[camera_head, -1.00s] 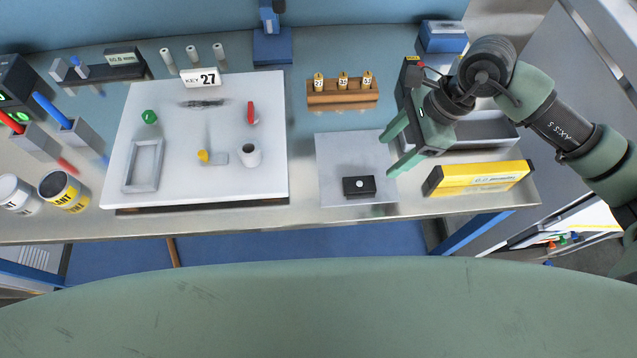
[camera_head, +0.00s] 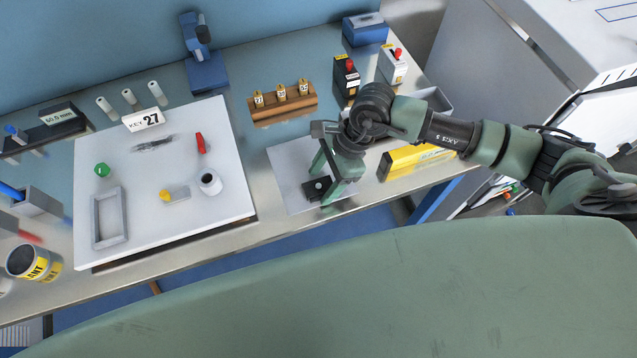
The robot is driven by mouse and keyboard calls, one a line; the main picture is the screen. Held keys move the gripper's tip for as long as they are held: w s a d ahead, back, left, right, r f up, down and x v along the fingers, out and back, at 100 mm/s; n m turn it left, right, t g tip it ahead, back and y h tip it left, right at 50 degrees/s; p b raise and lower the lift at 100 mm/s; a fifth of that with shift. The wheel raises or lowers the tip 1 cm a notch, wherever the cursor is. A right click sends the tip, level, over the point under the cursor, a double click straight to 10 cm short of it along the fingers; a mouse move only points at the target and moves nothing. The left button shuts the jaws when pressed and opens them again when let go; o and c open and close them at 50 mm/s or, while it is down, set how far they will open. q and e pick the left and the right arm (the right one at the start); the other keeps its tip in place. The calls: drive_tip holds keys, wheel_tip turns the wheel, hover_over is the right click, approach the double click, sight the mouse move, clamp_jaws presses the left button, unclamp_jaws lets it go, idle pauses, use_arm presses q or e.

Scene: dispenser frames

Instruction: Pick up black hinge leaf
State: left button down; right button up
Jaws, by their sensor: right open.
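The black hinge leaf (camera_head: 315,189) is a small dark block with a light round spot on top. It lies on a light grey plate (camera_head: 291,184) on the bench. My right gripper (camera_head: 322,186) points down at it with green fingers apart. One finger is on the far side of the leaf and the other is at its right side, partly covering it. I cannot tell whether either finger touches the leaf. My left gripper is out of view.
A yellow box (camera_head: 408,161) lies right of the plate. A wooden rack (camera_head: 283,107) with several brass weights stands behind it. A white board (camera_head: 150,231) with small parts is to the left. The bench's front edge is close below the plate.

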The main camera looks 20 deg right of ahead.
clamp_jaws()
drive_tip(key=shift+r, duration=0.1)
